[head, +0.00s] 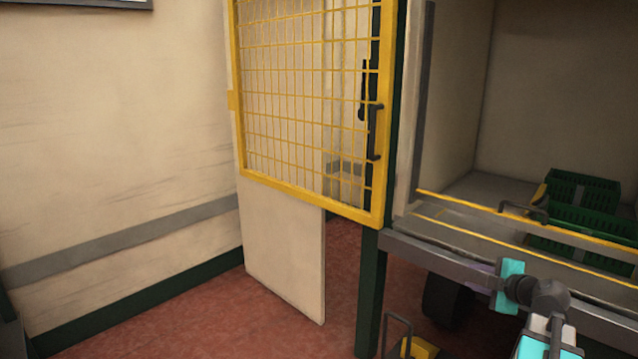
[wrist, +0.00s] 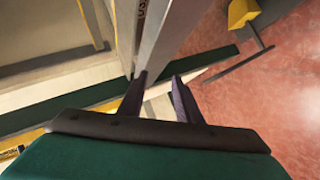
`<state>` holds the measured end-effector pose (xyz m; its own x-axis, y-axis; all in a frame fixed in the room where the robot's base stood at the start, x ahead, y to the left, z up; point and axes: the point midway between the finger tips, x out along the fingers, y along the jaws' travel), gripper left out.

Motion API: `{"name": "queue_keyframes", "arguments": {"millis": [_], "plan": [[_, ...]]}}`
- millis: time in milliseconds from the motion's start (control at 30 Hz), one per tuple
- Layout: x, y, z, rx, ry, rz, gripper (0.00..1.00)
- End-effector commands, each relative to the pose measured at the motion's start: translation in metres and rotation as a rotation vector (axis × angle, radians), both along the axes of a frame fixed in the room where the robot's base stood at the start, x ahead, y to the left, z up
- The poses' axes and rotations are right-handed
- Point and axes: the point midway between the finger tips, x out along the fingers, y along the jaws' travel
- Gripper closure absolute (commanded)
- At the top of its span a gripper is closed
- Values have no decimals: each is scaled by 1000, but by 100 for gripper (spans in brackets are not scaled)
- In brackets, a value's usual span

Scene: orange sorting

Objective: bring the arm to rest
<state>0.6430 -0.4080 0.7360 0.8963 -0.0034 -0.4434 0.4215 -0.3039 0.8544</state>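My gripper (wrist: 159,78) shows in the wrist view with its two dark fingers apart and nothing held between them. A grey metal beam (wrist: 172,35) runs beyond the fingertips; I cannot tell how close it is. In the head view my arm (head: 548,300) is at the lower right, with turquoise and grey links, in front of the grey front rail (head: 440,258) of a bench. The gripper itself is mostly hidden there.
A yellow mesh door (head: 310,186) stands open left of the bench. Green crates (head: 584,188) sit on the bench at the right. A yellow-and-black object (head: 420,348) is on the red floor (head: 205,320), which is clear at the left.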

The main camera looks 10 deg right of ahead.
Motion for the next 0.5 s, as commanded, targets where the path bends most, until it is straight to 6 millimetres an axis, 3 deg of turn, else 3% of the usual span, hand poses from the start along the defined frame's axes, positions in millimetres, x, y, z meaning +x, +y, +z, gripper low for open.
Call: {"name": "queue_keyframes", "arguments": {"millis": [200,500], "plan": [[29,72,-46,64,107,100,69],[41,173,-115,166,280,204,69]]}}
